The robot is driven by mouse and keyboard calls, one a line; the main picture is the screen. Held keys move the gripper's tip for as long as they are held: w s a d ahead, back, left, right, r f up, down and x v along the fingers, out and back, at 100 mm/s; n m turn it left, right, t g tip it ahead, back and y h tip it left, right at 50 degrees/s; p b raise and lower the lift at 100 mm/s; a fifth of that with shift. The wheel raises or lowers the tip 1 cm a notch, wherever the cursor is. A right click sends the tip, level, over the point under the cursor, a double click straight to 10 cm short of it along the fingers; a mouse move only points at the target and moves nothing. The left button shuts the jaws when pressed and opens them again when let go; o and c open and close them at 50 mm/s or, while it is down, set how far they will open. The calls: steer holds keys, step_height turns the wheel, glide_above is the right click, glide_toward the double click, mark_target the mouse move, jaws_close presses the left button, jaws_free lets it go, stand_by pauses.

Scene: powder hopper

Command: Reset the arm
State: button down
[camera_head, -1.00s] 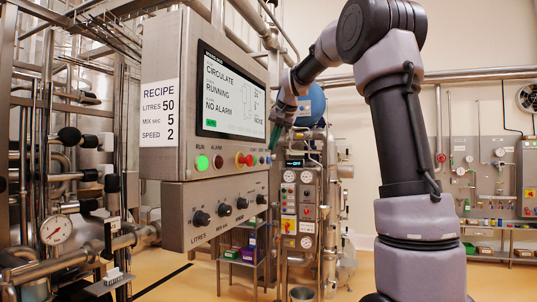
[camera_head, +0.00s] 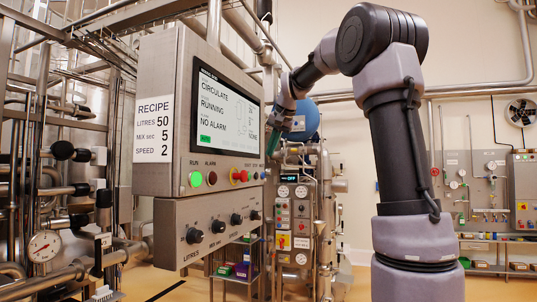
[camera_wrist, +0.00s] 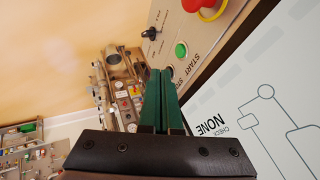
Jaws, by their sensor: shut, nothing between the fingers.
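My gripper (camera_wrist: 161,75) shows in the wrist view with its two green fingers shut together and nothing between them. In the head view my gripper (camera_head: 271,141) is small and sits at the right edge of the control panel (camera_head: 150,70), by the lower corner of the screen (camera_head: 225,115). The wrist view shows a green START button (camera_wrist: 181,50) and a red knob on yellow (camera_wrist: 209,8) beyond the fingers. Whether the fingertips touch the panel cannot be told. The screen reads CIRCULATE, RUNNING, NO ALARM.
The RECIPE label (camera_head: 154,128) reads 50, 5, 2. The lower box (camera_head: 180,255) carries several black knobs. Pipes and a gauge (camera_head: 44,246) stand at the left. A blue round vessel (camera_head: 304,121) and a valve panel (camera_head: 293,225) stand behind. Open floor lies at the lower right.

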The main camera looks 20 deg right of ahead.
steer(key=s+f, duration=0.6)
steer(key=s, duration=0.4)
steer(key=s+a+f+n, duration=0.1)
steer(key=s+f, duration=0.4)
steer(key=s, duration=0.6)
steer(key=s+f, duration=0.6)
steer(key=s, duration=0.5)
steer(key=shift+s+a+f+n, duration=0.15)
steer(key=shift+a+f+n, duration=0.15)
steer(key=shift+n, duration=0.1)
stand_by(2.7)
